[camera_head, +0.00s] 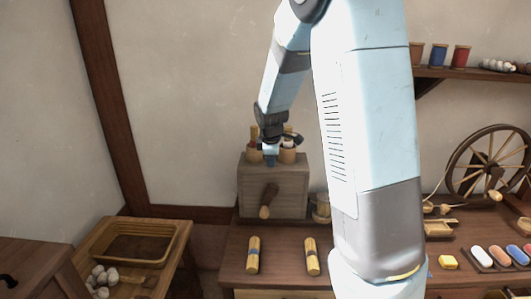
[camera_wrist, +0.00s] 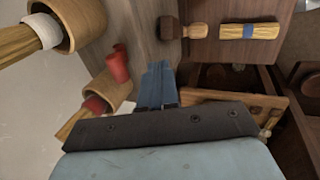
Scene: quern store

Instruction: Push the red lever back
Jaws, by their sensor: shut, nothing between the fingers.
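A grey wooden box (camera_head: 274,188) stands against the wall with a wooden handle (camera_head: 268,200) on its front. In the wrist view, a short red peg, which looks like the red lever (camera_wrist: 118,65), stands up from the grey box top (camera_wrist: 138,38). I cannot make it out in the head view, where my gripper and the brush cups crowd that spot. My gripper (camera_head: 270,161) is shut and empty and points down at the box top. Its blue fingertips also show in the wrist view (camera_wrist: 157,72), to the right of the red lever and apart from it.
Two wooden cups with brushes stand close by the box top, one brush red-banded (camera_wrist: 97,104), one white-banded (camera_wrist: 46,30). Two bundled brushes (camera_head: 253,254) (camera_head: 312,256) lie on the bench in front. A spinning wheel (camera_head: 488,165) stands at the right.

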